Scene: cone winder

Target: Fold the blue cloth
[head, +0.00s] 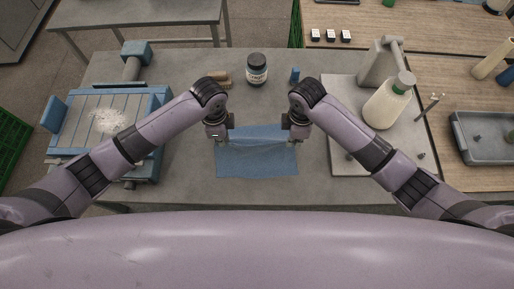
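The blue cloth (257,160) lies on the grey table in front of me, at the middle of the head view. Its far edge looks raised and wrinkled between my two grippers, and the near part lies flat. My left gripper (221,140) is at the cloth's far left corner. My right gripper (294,139) is at its far right corner. Both point down, and their fingertips are small and partly merged with the cloth. The far edge hangs between them, so both appear shut on the cloth.
A dark jar (257,69) with a white label stands behind the cloth, beside a brown brush (217,78). A cone winder base (345,88) with a cream cone (388,104) is at right. The table's near edge is bare.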

